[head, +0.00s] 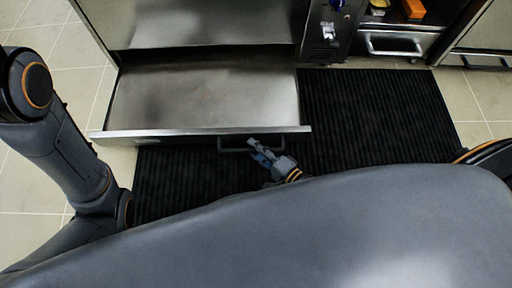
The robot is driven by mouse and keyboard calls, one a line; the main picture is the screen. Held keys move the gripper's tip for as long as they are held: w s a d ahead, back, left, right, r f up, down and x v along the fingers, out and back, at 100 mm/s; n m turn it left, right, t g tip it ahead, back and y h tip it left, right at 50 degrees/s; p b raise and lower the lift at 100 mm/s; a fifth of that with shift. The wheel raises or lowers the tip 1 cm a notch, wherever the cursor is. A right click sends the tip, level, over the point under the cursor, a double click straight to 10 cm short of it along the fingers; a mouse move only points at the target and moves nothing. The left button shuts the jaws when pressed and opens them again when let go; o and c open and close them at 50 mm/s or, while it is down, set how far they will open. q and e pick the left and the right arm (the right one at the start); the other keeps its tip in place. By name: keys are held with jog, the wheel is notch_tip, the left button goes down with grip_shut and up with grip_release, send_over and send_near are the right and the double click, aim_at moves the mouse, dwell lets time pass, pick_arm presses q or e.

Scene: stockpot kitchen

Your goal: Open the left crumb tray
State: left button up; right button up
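The left crumb tray (205,95) is a wide, shallow metal drawer, pulled well out from under the steel appliance at the upper left. Its front edge (200,132) hangs over the floor mat. A dark bar handle (232,151) shows just below that front edge.
A black ribbed mat (380,120) covers the floor in front, with beige tiles (480,100) around it.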

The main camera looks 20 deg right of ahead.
jog(key=o, duration=0.7)
jog(key=r, duration=1)
jog(key=shift+w, duration=0.3)
jog(key=shift+d+r, duration=0.1)
jog(key=shift+r, duration=0.2)
jog(key=shift+c, duration=0.4)
jog(key=shift+s, duration=0.2)
jog(key=c, duration=0.6)
jog(key=shift+s+f, duration=0.1)
jog(key=shift+f, duration=0.1)
jog(key=shift+f, duration=0.1)
